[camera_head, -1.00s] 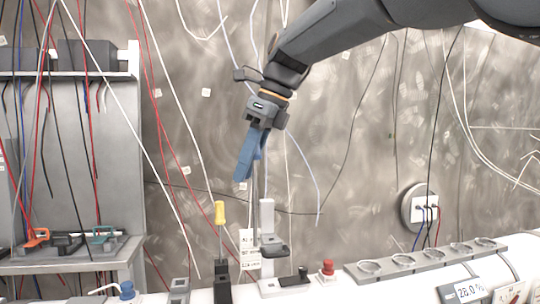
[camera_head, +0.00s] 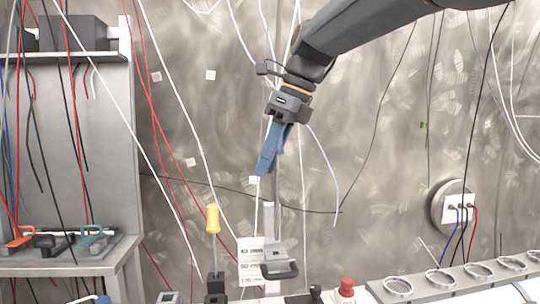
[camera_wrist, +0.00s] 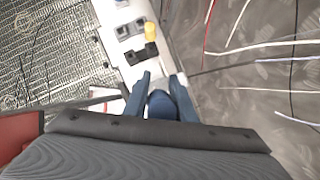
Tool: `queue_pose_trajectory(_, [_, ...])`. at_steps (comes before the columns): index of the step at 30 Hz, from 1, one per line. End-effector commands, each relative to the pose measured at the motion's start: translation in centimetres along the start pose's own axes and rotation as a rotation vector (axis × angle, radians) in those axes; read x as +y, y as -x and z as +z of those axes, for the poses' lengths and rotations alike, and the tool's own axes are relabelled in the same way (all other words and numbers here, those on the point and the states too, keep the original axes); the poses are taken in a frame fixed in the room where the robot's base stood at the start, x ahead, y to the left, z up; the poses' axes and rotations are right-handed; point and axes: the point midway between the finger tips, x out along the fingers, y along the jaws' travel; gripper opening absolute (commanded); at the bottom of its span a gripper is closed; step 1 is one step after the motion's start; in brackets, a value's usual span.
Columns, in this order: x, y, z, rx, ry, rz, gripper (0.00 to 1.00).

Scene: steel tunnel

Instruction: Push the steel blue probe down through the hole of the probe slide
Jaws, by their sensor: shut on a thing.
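The steel blue probe (camera_wrist: 161,103) shows in the wrist view as a rounded blue top between the two blue fingers of my gripper (camera_wrist: 161,77), which is shut on it. In the head view my gripper (camera_head: 264,170) hangs tilted above the bench, and its fingers hide most of the probe. A thin grey rod, seemingly the probe's shaft, runs down beside the fingers. Below stands the probe slide (camera_head: 280,269), a pale upright with a dark ledge. Its hole cannot be made out, nor whether the rod's tip is in it.
A yellow-handled tool (camera_head: 213,219) stands upright left of the slide, by a white marked card (camera_head: 250,252). A red knob (camera_head: 346,287) and a row of rings (camera_head: 440,277) lie to the right. Cables hang along the wall, and a grey shelf (camera_head: 75,150) stands at left.

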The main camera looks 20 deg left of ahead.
Motion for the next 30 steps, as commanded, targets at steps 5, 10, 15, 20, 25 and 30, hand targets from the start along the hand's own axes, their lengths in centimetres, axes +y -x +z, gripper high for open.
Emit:
queue_pose_trajectory(5, [-0.1, -0.9, -0.4, -0.001, -0.001, -0.003, 0.0])
queue_pose_trajectory(10, [-0.2, -1.5, -0.8, -0.001, -0.002, -0.003, 0.0])
queue_pose_trajectory(15, [-0.2, -2.1, -1.0, -0.001, -0.002, -0.002, 0.0])
queue_pose_trajectory(20, [-0.2, -2.7, -1.3, -0.001, -0.002, -0.002, 0.0])
queue_pose_trajectory(25, [-0.2, -3.2, -1.5, 0.0, -0.002, -0.003, 0.0])
queue_pose_trajectory(30, [-0.2, -3.8, -1.7, -0.001, -0.003, -0.003, 0.0])
